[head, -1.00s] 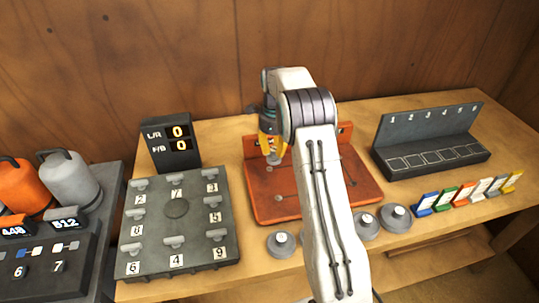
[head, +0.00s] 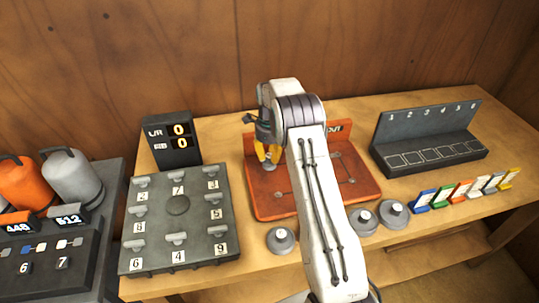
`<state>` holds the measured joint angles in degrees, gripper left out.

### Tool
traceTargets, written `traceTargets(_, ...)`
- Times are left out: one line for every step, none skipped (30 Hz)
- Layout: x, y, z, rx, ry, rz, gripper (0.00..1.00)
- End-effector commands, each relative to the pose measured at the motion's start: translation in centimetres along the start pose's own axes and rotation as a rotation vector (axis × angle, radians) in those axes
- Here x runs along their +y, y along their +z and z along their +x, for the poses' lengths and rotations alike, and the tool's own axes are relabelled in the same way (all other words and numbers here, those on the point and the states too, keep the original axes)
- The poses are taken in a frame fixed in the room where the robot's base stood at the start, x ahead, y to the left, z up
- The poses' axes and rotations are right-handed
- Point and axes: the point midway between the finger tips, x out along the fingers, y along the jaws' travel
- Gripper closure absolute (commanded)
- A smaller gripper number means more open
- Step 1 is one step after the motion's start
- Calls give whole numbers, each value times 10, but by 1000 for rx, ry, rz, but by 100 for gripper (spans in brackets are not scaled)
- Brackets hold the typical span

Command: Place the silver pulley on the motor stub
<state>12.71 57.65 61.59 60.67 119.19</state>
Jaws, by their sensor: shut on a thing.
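My gripper (head: 267,157) has yellow fingers and points down over the left part of the red-orange base plate (head: 265,208). It is shut on the silver pulley (head: 269,165), which shows as a small grey piece at the fingertips, mostly hidden by them. The pulley is low over the plate; I cannot tell whether it touches anything below. The motor stub cannot be made out for sure. Small grey round spots show on the plate, one of them (head: 279,194) in front of the gripper. My arm hides the plate's middle.
Several grey stepped discs stand along the table front, one left of my arm (head: 281,240) and others to its right (head: 393,214). A dark numbered panel (head: 178,255) and a display (head: 171,140) stand left. A slotted rack (head: 430,135) and coloured tags (head: 465,190) are right.

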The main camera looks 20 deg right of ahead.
Motion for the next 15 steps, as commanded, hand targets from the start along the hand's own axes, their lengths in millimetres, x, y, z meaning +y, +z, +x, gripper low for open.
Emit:
traceTargets(0, 0, 0, 0, 0, 0, 100)
traceTargets(0, 0, 0, 0, 0, 0, 100)
traceTargets(0, 0, 1, 0, 0, 0, 100)
traceTargets(0, 0, 2, 0, 0, 0, 100)
traceTargets(0, 0, 2, 0, 0, 0, 100)
traceTargets(0, 0, 4, 0, 0, 0, 100)
traceTargets(0, 0, 4, 0, 0, 0, 75)
traceTargets(0, 0, 3, 0, 0, 0, 72)
traceTargets(0, 0, 3, 0, 0, 0, 68)
traceTargets(0, 0, 3, 0, 0, 0, 66)
traceTargets(0, 0, 3, 0, 0, 0, 63)
traceTargets(0, 0, 3, 0, 0, 0, 60)
traceTargets(0, 0, 3, 0, 0, 0, 57)
traceTargets(0, 0, 3, 0, 0, 0, 56)
traceTargets(0, 0, 3, 0, 0, 0, 56)
